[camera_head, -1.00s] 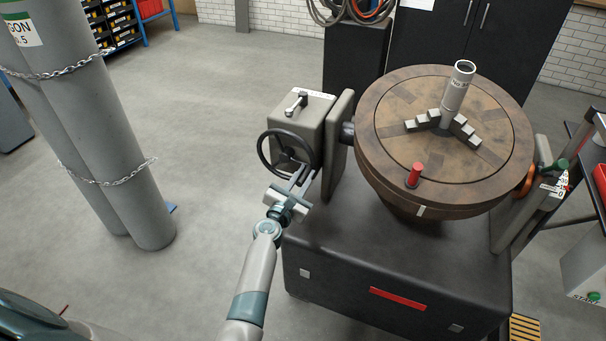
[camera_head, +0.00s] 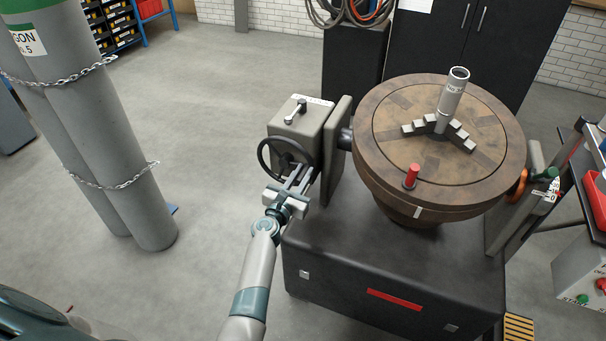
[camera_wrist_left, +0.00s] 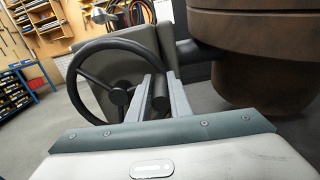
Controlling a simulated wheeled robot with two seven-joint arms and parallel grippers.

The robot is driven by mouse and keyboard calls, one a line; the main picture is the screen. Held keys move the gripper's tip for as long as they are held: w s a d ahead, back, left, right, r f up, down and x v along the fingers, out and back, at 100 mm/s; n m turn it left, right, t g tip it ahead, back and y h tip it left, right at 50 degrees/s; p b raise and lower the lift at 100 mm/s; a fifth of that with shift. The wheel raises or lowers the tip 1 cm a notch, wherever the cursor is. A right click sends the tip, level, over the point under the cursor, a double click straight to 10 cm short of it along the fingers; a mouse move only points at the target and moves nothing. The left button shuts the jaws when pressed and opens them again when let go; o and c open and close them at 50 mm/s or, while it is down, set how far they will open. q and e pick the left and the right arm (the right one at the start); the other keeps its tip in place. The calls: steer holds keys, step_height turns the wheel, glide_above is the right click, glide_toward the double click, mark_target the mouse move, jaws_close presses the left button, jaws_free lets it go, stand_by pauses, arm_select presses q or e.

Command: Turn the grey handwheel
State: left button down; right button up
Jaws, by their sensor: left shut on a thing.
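The handwheel (camera_head: 262,160), a dark grey ring with spokes, is on the left side of the grey gearbox (camera_head: 300,125). It also shows in the left wrist view (camera_wrist_left: 80,92). My left gripper (camera_head: 303,178) is at the wheel's lower right. In the left wrist view its fingers (camera_wrist_left: 160,95) are shut on the wheel's dark cylindrical grip (camera_wrist_left: 160,88). The fingers hide part of the rim and the grip. My right gripper is not in view.
A brown round table (camera_head: 450,140) with a steel tube (camera_head: 453,95) and a red peg (camera_head: 411,176) is right of the gearbox, above a black base (camera_head: 390,265). Chained grey cylinders (camera_head: 110,150) stand at left. The floor between is clear.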

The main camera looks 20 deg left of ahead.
arm_select(q)
steer(key=shift+w+r, duration=0.1)
steer(key=shift+r, duration=0.25)
steer(key=c, duration=1.9)
jaws_free()
steer(key=shift+o, duration=1.3)
steer(key=shift+a+f, duration=0.1)
steer(key=shift+f, duration=0.1)
